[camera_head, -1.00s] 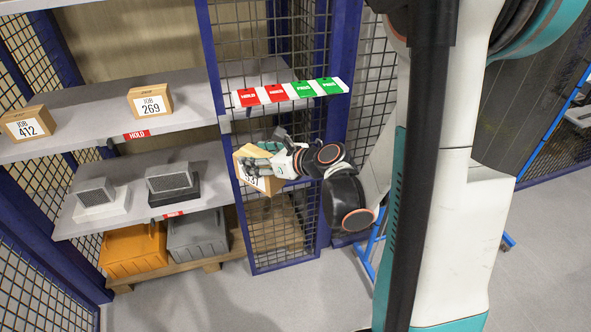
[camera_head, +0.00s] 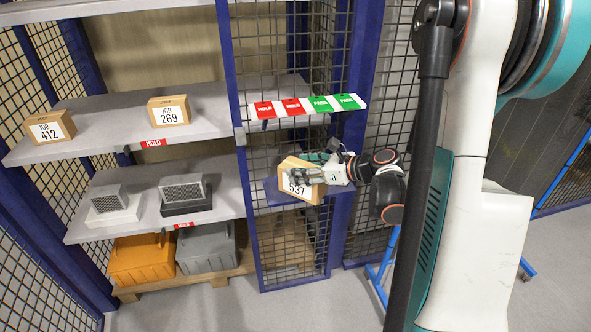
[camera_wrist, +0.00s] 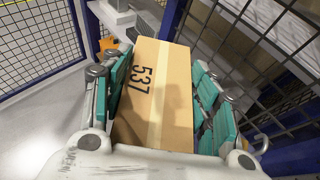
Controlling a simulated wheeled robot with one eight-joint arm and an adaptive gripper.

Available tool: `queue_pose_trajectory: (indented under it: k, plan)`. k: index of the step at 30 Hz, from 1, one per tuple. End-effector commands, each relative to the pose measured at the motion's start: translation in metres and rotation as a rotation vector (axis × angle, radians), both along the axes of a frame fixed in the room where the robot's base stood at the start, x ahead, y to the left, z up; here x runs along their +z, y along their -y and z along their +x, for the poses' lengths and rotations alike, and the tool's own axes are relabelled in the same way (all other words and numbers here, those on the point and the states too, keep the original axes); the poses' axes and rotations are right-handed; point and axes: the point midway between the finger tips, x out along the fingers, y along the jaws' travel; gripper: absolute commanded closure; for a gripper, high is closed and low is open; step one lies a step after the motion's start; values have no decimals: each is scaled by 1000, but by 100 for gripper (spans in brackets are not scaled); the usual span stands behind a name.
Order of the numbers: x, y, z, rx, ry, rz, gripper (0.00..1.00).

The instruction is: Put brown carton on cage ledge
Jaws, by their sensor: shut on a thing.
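The brown carton (camera_head: 309,195), with a white label reading 537, is tilted in my gripper (camera_head: 303,177) in front of the mesh cage panel. In the wrist view the carton (camera_wrist: 160,85) lies between the green finger pads of my gripper (camera_wrist: 160,100), which is shut on it. A small blue-grey ledge (camera_head: 272,193) shows at the cage panel, behind and left of the carton. The carton and gripper hide part of it. The carton appears to be off the ledge, but the gap cannot be judged.
Blue posts (camera_head: 236,120) frame the mesh. Cartons 412 (camera_head: 49,127) and 269 (camera_head: 169,111) stand on the upper grey shelf; orange (camera_head: 140,262) and grey (camera_head: 206,250) bins are below.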

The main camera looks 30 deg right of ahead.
Motion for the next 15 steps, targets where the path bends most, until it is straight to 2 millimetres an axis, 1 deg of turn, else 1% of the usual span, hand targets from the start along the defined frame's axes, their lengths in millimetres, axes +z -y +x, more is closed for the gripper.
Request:
queue_pose_trajectory:
  k: [1,9,12,14,15]
  plan:
    - [-2,3,13,1,1,0,85]
    - [-2,20,73,1,0,0,85]
    - [-2,26,92,1,0,0,85]
    - [-2,28,102,0,0,0,85]
    - [-11,28,99,0,0,0,85]
